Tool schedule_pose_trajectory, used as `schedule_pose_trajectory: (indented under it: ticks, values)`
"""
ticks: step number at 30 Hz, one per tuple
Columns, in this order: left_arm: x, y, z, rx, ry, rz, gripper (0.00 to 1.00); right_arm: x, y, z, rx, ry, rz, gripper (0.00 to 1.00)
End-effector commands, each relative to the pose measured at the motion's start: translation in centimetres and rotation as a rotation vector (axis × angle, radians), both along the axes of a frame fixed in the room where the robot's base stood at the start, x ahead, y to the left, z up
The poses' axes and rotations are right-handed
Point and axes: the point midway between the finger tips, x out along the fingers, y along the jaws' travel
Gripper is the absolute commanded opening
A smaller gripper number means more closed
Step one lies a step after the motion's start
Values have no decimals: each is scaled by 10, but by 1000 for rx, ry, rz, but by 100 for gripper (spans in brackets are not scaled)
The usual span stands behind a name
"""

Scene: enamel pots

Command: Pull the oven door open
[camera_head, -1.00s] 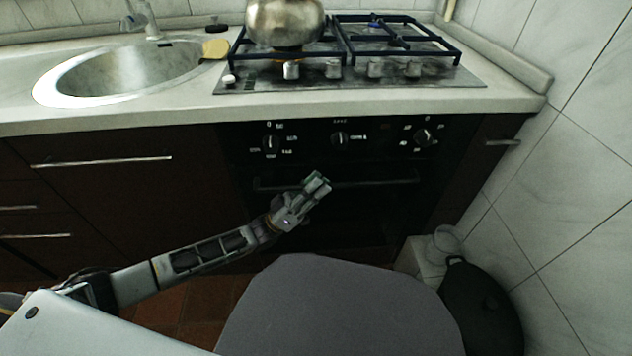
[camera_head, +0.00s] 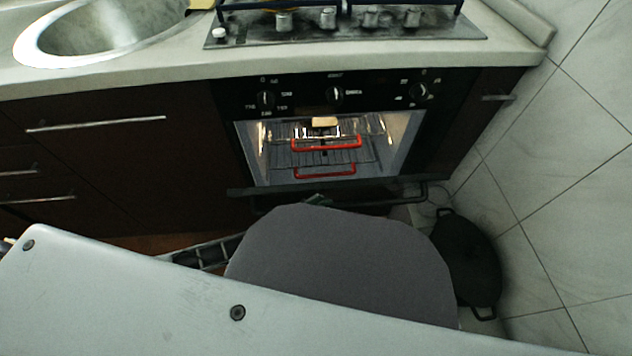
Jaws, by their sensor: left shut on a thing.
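The oven door (camera_head: 240,191) is tilted down and out toward me, its top edge well below the control panel. The oven cavity (camera_head: 385,150) is exposed and lit, with wire racks inside. The door handle (camera_head: 395,202) runs along the door's outer side and is partly hidden by my grey body. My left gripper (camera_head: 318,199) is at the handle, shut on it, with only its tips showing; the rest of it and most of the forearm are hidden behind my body. My right gripper is not in view.
The black control panel (camera_head: 300,96) with several knobs is above the cavity. Red-edged shapes (camera_head: 325,143) and a small pale piece (camera_head: 325,121) show inside. A dark lidded pot (camera_head: 468,255) stands on the floor at right, near the tiled wall (camera_head: 560,210).

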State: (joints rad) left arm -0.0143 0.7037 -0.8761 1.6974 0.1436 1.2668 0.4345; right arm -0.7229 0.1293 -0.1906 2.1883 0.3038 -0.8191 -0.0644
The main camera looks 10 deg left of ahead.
Motion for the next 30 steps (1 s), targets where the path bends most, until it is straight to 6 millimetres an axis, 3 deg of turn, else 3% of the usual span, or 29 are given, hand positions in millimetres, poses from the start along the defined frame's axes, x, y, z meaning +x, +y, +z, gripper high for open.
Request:
schedule_pose_trajectory:
  ticks: [6,12,28,30]
  values:
    - [-36,-11,-29,26,-61,1,0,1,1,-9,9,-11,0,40]
    - [-54,-17,-43,26,-62,2,0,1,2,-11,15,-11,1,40]
    - [-59,-19,-48,27,-63,3,0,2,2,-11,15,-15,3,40]
    - [-59,-19,-48,26,-62,4,0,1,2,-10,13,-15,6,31]
